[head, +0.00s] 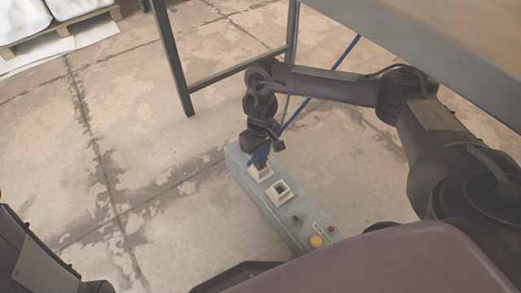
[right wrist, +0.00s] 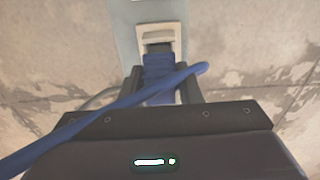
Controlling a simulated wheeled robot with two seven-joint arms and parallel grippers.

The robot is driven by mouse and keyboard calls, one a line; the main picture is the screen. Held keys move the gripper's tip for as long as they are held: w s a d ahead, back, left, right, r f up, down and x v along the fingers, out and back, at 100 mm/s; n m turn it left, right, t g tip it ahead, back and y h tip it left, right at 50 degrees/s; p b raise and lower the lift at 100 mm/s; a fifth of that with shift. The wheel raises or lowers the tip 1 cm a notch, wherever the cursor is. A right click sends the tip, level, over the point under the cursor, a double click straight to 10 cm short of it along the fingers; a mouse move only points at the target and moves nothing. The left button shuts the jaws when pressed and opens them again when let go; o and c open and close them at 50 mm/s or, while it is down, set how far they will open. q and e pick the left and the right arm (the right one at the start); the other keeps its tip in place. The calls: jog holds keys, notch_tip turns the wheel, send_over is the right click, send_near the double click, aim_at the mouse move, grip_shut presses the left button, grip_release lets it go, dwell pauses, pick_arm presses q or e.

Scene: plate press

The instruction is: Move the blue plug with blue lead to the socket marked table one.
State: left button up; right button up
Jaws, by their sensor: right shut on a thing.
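The blue plug (head: 260,159) is in the jaws of my right gripper (head: 259,153), at the far socket (head: 261,173) of a grey-green socket strip (head: 250,191) on the floor. In the right wrist view the blue plug (right wrist: 159,68) lines up with a pale socket frame (right wrist: 158,35). I cannot tell whether it is seated or just above. The blue lead (head: 345,53) runs up to the right behind my arm; it crosses the plug in the wrist view (right wrist: 110,112). A second socket (head: 281,190) on the strip is empty. The socket markings are not readable. My left gripper is not visible.
The strip's near end carries a yellow button (head: 315,241), a small dark knob (head: 297,218) and a small yellow label. A table (head: 470,40) with dark metal legs stands above at the upper right. A loaded pallet (head: 60,30) is far left. Floor left of the strip is clear.

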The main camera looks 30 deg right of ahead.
jog(key=shift+f+b, duration=0.35)
jog(key=shift+f, duration=1.05)
jog(key=o, duration=1.1)
